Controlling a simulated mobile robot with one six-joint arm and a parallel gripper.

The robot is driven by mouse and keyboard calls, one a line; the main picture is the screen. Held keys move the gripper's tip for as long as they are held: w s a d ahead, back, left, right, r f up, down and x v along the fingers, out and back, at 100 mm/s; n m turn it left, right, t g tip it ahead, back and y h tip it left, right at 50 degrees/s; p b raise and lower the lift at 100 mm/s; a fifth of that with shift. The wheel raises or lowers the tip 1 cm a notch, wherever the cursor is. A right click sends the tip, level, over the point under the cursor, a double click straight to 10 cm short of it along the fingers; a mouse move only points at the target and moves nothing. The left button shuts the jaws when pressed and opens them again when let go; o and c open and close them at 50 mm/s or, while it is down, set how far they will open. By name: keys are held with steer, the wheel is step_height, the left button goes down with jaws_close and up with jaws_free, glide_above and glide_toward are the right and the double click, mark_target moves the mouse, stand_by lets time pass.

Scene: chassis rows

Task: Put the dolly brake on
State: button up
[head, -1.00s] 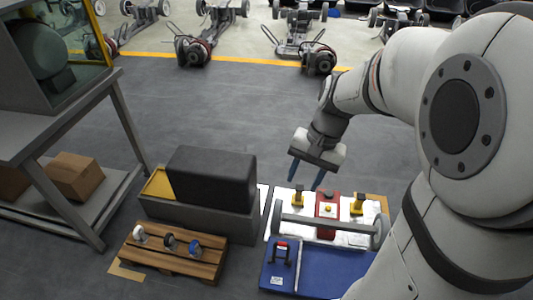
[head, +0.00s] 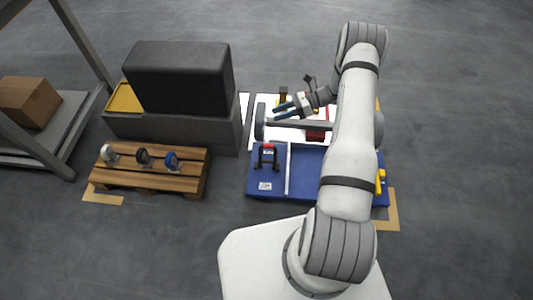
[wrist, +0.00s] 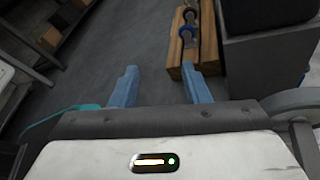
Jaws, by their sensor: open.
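A blue dolly deck (head: 305,185) stands on the floor in front of the white work plate. A black bracket with a red top (head: 267,155) stands on its left part. A yellow piece (head: 380,182) shows at its right end, partly behind my arm. I cannot tell for sure which is the brake. My gripper (head: 281,111) is open and empty, its blue fingers pointing left over the axle area behind the dolly. In the wrist view my gripper (wrist: 158,80) shows its two fingers apart with only floor between them. My arm hides part of the dolly.
An axle with wheels (head: 260,122) lies behind the dolly. A wooden pallet (head: 150,178) with several small casters stands left, before a grey crate (head: 172,132) holding a black block (head: 178,72). A shelf with a cardboard box (head: 30,102) is at far left. Floor at right is clear.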

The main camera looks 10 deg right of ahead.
mark_target(274, 146)
steer(key=f+m+t+b, duration=0.2)
steer(key=f, duration=0.5)
steer(key=s+d+f+m+t+y+b, duration=0.1)
steer(key=f+m, duration=0.2)
steer(key=f, duration=0.4)
steer(key=d+f+m+t+y+b, duration=0.1)
steer(key=f+m+t+b, duration=0.1)
steer(key=f, duration=0.6)
steer(key=shift+s+d+m+t+b, duration=0.2)
steer(key=shift+d+m+t+b, duration=0.05)
steer(key=shift+m+t+b, duration=0.1)
steer(key=shift+w+a, duration=0.1)
steer(key=shift+a, duration=0.25)
steer(key=b+x, duration=0.1)
steer(key=x, duration=0.5)
steer(key=shift+a+r, duration=0.15)
steer(key=shift+a, duration=0.2)
steer(key=shift+c, duration=0.4)
jaws_close()
